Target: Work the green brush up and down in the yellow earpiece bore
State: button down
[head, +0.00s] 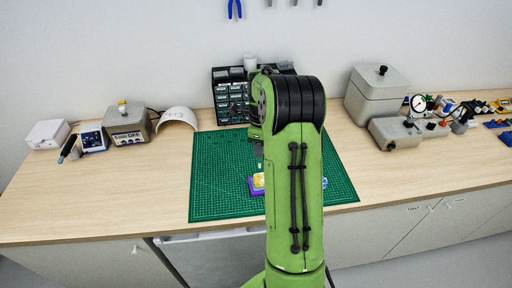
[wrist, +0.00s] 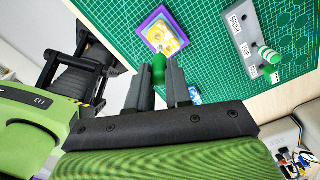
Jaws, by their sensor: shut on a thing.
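My gripper (wrist: 160,78) is shut on the green brush (wrist: 158,66), whose green handle shows between the two grey fingers in the wrist view. The yellow earpiece (wrist: 166,40) sits in a purple holder (wrist: 151,22) just beyond the brush. In the head view the earpiece (head: 259,180) and holder (head: 252,186) show at the left edge of my arm, with the gripper above them. The fingers and handle hide the brush's lower end, so I cannot tell whether it is inside the bore or above it.
A grey labelled rack (wrist: 237,32) with a green-and-white piece (wrist: 268,55) stands right of the holder in the wrist view. A green cutting mat (head: 215,190) lies beneath. A dark drawer unit (head: 228,95) stands behind; grey boxes (head: 380,95) stand right.

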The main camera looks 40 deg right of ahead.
aim_at(259, 160)
jog(key=shift+a+f+b, duration=0.35)
jog(key=shift+a, duration=0.05)
jog(key=f+b, duration=0.2)
jog(key=f, duration=0.1)
jog(key=shift+d, duration=0.2)
jog(key=shift+a+f+b, duration=0.1)
jog(key=shift+f+b, duration=0.3)
jog(key=shift+f+b, duration=0.9)
jog(key=shift+f, duration=0.3)
dwell(0.5)
jog(key=shift+r+p, duration=0.35)
jog(key=shift+r, duration=0.15)
jog(key=shift+f, duration=0.1)
jog(key=shift+f+b, duration=0.5)
jog(key=shift+f, duration=0.05)
jog(key=shift+r, duration=0.1)
jog(key=shift+r+p, duration=0.55)
jog(key=shift+r, duration=0.05)
